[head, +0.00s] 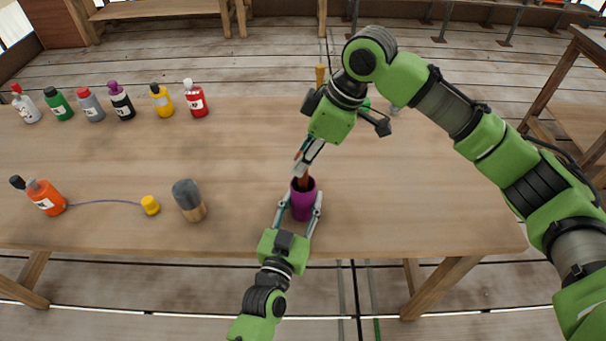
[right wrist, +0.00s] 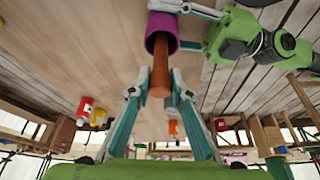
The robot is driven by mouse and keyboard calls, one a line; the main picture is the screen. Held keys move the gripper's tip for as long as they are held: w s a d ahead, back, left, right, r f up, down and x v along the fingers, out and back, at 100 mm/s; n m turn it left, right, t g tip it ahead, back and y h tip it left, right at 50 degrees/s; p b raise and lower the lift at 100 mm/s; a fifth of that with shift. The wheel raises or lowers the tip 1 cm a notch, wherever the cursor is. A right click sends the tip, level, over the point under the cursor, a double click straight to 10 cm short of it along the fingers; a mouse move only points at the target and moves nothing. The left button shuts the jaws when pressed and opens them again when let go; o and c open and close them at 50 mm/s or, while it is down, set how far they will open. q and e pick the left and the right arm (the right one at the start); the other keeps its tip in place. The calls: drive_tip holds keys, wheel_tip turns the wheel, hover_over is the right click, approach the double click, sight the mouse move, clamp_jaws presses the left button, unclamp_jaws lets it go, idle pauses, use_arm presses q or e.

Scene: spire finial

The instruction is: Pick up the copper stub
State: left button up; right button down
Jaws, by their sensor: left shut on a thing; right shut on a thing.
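The copper stub (head: 304,181) is a reddish-brown rod, also seen in the right wrist view (right wrist: 160,66). One end is inside the mouth of the purple cup (head: 302,209), and the other end is between the fingers of my right gripper (head: 306,158), which is shut on it from above. The cup's open rim also shows in the right wrist view (right wrist: 152,27). My left gripper (head: 299,211) is shut around the cup from the table's front side. The stub's end inside the cup is hidden.
A grey-and-tan cylinder (head: 189,201) stands left of the cup. An orange bottle (head: 46,197) with a thin cord to a yellow cap (head: 150,205) is farther left. Several bottles line the back left. The wooden table (head: 420,200) is clear on the right.

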drive_tip(key=shift+r, duration=0.1)
wheel_tip(320, 180, up, 10)
drive_tip(key=shift+f, duration=0.1)
idle(0.3)
use_arm(q)
drive_tip(key=o, duration=1.3)
drive_tip(key=shift+c, duration=0.2)
